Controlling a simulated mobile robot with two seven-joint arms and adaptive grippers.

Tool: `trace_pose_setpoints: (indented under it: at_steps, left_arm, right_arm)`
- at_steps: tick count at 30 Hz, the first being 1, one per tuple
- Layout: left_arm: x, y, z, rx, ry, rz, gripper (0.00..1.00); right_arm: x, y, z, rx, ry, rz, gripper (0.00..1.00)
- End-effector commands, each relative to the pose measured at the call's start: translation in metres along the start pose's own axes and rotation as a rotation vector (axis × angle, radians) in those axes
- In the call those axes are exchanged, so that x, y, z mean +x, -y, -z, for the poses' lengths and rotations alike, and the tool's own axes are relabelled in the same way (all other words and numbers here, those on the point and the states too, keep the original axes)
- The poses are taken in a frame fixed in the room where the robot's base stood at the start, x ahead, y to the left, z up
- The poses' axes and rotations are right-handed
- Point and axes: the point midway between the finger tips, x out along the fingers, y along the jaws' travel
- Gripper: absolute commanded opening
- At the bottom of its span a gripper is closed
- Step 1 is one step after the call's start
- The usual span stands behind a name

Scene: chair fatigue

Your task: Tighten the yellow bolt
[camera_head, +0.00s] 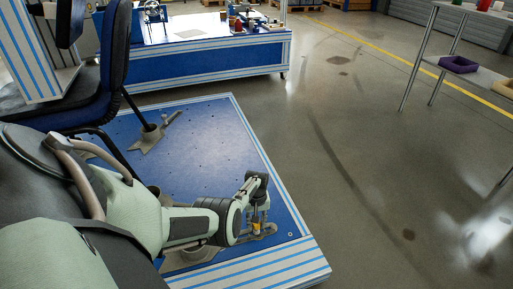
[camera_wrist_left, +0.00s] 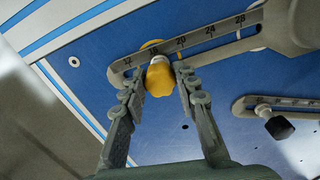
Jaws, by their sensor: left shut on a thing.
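The yellow bolt (camera_wrist_left: 160,79) stands in the slot of a grey metal bracket (camera_wrist_left: 222,42) marked with numbers, on the blue platform. In the head view the bolt (camera_head: 257,227) is small and partly hidden by my fingers. My left gripper (camera_head: 259,216) reaches down over it near the platform's front right corner. In the left wrist view the two fingers of my left gripper (camera_wrist_left: 157,84) stand on either side of the bolt's head and are shut on it. My right gripper is not in view.
A blue office chair (camera_head: 112,60) stands at the left on the blue platform (camera_head: 205,140). A blue workbench (camera_head: 205,68) is behind, a metal shelf (camera_head: 428,65) at right. The floor between is clear.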

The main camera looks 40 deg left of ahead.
Motion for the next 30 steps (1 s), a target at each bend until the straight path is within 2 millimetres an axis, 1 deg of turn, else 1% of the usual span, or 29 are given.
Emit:
trace_pose_setpoints:
  at_steps: [5, 8, 12, 14, 21, 22, 26, 30]
  left_arm:
    - [0.001, 0.0021, -0.0012, 0.006, 0.003, 0.005, 0.0]
    - [0.0003, 0.0028, -0.0011, 0.1, 0.003, 0.006, 0.0]
    - [0.0007, 0.0026, -0.0011, 0.286, 0.002, 0.005, 0.0]
    - [0.0009, 0.0025, -0.0013, 0.329, 0.002, 0.004, 0.0]
    - [0.0013, 0.0024, -0.0014, 0.348, 0.003, 0.003, 0.0]
    - [0.0013, 0.0023, -0.0014, 0.348, 0.003, 0.003, 0.33]
    - [0.001, 0.002, -0.0011, 0.347, 0.002, 0.003, 0.49]
    - [0.0006, 0.0013, -0.0006, 0.346, 0.0, 0.001, 0.5]
  right_arm:
    - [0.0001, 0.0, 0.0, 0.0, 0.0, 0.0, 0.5]
    - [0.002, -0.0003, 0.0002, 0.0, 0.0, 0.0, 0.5]
    - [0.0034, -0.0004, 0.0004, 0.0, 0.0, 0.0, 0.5]
    - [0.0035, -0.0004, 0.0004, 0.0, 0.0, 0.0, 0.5]
    - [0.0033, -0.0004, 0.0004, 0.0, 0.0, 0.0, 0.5]
    - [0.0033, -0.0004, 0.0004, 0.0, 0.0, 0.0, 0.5]
    - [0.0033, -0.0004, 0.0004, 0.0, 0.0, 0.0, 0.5]
    - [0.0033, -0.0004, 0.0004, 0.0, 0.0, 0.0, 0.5]
